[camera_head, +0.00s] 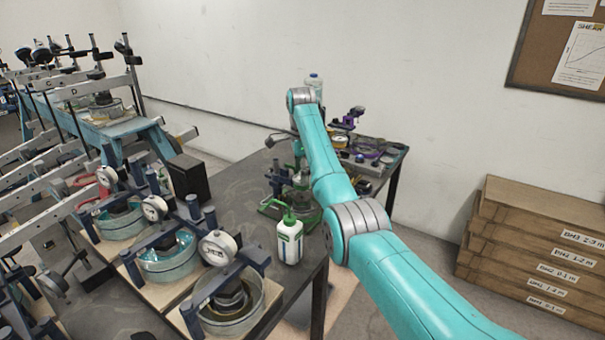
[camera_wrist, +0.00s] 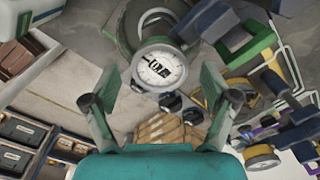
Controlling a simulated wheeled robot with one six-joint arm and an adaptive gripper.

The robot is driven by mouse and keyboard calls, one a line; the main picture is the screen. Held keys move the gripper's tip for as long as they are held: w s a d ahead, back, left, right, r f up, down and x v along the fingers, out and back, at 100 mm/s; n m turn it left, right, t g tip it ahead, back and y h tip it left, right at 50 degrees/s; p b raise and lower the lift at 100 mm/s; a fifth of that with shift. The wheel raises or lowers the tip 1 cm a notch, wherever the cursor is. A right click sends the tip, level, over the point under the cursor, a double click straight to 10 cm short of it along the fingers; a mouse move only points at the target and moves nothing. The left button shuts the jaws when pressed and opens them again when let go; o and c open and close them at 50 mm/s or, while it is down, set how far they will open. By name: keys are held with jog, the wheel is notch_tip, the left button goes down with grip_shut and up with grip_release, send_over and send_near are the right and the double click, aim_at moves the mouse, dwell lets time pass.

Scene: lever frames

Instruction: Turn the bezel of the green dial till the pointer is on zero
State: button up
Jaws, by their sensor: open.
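In the wrist view a dial (camera_wrist: 150,74) with a round white face lies between my fingers. Green parts stand around it, so it appears to be the green dial. Dark marks show on its face, but the pointer and the zero are too small to read. My gripper (camera_wrist: 160,86) is open, with one finger at each side of the dial and a visible gap to its rim. How far the fingertips stand above the dial I cannot tell. In the head view my arm hides most of this spot, and the dial's face cannot be made out.
A white bottle (camera_head: 289,243) stands at the bench's (camera_head: 240,182) front edge, near the green parts. Several dial rigs with glass bowls (camera_head: 226,309) stand to the left, beside a black box (camera_head: 188,178). Wooden crates (camera_head: 535,240) are stacked at the right.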

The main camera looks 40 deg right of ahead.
jog(key=c, duration=1.2)
jog(key=shift+o, duration=0.2)
jog(key=shift+n, duration=0.3)
jog(key=n, duration=0.9)
jog(key=shift+n, duration=0.4)
jog(key=n, duration=0.5)
jog(key=shift+n, duration=0.3)
jog(key=n, duration=0.5)
jog(key=shift+n, duration=0.3)
